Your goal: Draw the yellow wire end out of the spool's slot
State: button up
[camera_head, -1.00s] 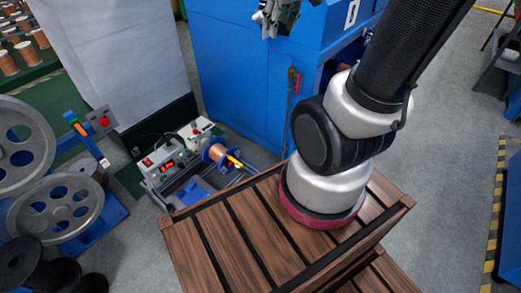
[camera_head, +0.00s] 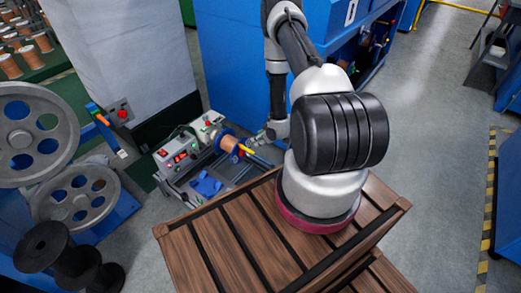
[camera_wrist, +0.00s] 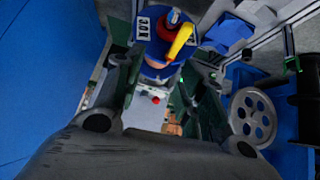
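The copper-wound spool (camera_head: 229,144) with blue flanges sits on the small winding machine, left of my gripper (camera_head: 261,137) in the head view. A yellow wire end (camera_head: 246,149) sticks out at the spool's right end. In the wrist view the yellow wire end (camera_wrist: 180,41) stands out from the blue flange (camera_wrist: 155,68), beside a red part (camera_wrist: 165,27). My gripper (camera_wrist: 158,80) has its dark fingers apart, with nothing between them. The yellow end lies beyond the fingertips, apart from them as far as I can see. The slot itself is too small to make out.
The winding machine (camera_head: 180,157) has red and green buttons and a blue piece (camera_head: 206,184) in front. A wooden slatted top (camera_head: 215,245) lies nearest. A blue cabinet (camera_head: 232,75) stands behind. Large grey pulleys (camera_head: 75,197) and black spools (camera_head: 62,258) are at left.

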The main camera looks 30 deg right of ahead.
send_near(252, 151)
notch_tip(252, 151, down, 2)
jog(key=w, duration=0.1)
jog(key=shift+t+y, duration=0.3)
jog(key=shift+x, duration=4.5)
jog(key=shift+a, duration=0.1)
grip_shut()
